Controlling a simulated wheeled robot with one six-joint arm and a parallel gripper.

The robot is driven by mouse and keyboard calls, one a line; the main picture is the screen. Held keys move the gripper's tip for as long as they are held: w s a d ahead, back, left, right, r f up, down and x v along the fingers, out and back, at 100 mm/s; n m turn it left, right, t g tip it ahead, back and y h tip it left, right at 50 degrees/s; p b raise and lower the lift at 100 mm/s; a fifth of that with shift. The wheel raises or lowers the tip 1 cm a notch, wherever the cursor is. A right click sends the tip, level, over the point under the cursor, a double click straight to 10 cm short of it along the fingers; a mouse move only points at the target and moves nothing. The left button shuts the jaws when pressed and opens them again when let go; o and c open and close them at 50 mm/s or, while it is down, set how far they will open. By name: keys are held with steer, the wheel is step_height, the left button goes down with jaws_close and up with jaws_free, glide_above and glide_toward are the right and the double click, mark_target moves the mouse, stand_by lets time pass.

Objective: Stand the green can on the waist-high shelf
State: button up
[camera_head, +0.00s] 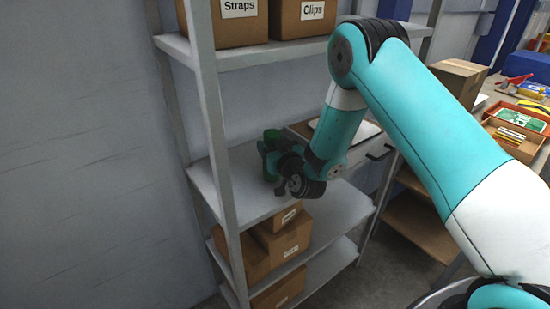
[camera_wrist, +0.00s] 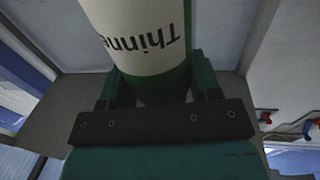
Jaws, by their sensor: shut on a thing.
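The green can (camera_head: 271,160) is at the waist-high shelf (camera_head: 238,190), over its bare grey surface near the left upright. In the wrist view the can (camera_wrist: 140,40) shows a cream label reading "Thinn…", with green below the label. My gripper (camera_wrist: 157,85) is shut on the can, one dark green finger on each side. In the head view my gripper (camera_head: 276,157) reaches in from the right and partly hides the can. The can looks about upright. I cannot tell whether its base touches the shelf.
Boxes marked Straps (camera_head: 232,22) and Clips (camera_head: 302,18) stand on the shelf above. Several cardboard boxes (camera_head: 282,242) sit on the lower shelves. The shelf's front post (camera_head: 213,140) is close to the can's left. A workbench with tools (camera_head: 515,120) stands at the right.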

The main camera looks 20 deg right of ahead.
step_height(320, 180, down, 2)
steer(key=shift+f+b, duration=0.15)
steer(key=shift+b, duration=0.25)
steer(key=o, duration=1.4)
